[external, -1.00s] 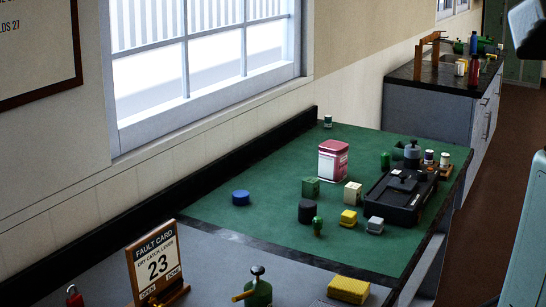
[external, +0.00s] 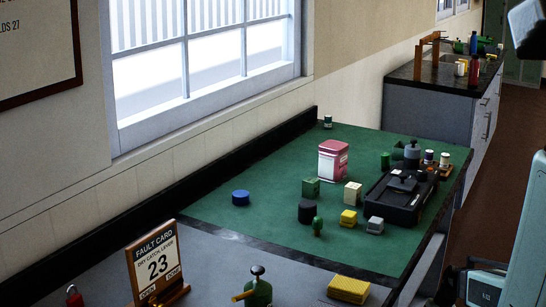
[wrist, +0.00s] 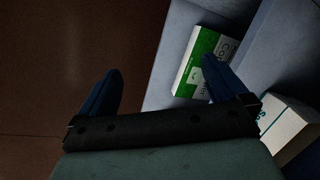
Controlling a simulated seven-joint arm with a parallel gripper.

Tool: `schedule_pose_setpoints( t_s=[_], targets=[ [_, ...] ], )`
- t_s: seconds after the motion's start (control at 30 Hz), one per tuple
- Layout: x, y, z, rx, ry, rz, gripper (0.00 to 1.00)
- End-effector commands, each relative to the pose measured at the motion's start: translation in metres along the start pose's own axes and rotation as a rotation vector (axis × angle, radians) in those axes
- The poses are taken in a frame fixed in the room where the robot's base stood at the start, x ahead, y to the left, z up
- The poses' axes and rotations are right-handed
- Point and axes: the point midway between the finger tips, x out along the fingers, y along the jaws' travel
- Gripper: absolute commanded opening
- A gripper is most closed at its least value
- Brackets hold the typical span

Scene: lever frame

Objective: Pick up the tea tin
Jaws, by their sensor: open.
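The tea tin appears to be the pink and white tin (external: 333,160) with a pink lid, standing upright on the green mat (external: 262,165) in the external view. Nothing touches it, and it does not show in the wrist view. My gripper (wrist: 161,68) shows in the wrist view as two dark blue fingers spread wide apart with nothing between them. It is over the brown floor and beside grey shelving, well away from the tin.
Near the tin stand a green block (external: 311,187), a cream block (external: 352,193), a dark cylinder (external: 306,212) and a black tray (external: 397,203). A blue disc (external: 240,197) lies left. A green and white box (wrist: 199,63) lies by my right finger.

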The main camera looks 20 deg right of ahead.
Motion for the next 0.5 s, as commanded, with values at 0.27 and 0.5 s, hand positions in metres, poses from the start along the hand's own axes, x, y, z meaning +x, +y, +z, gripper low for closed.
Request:
schedule_pose_setpoints(
  t_s=[0.27,0.5],
  targets=[
    [-0.087,0.019,-0.090,0.052,0.202,-0.081,1.00],
    [-0.177,0.043,-0.152,0.088,0.377,-0.139,1.00]
  ],
)
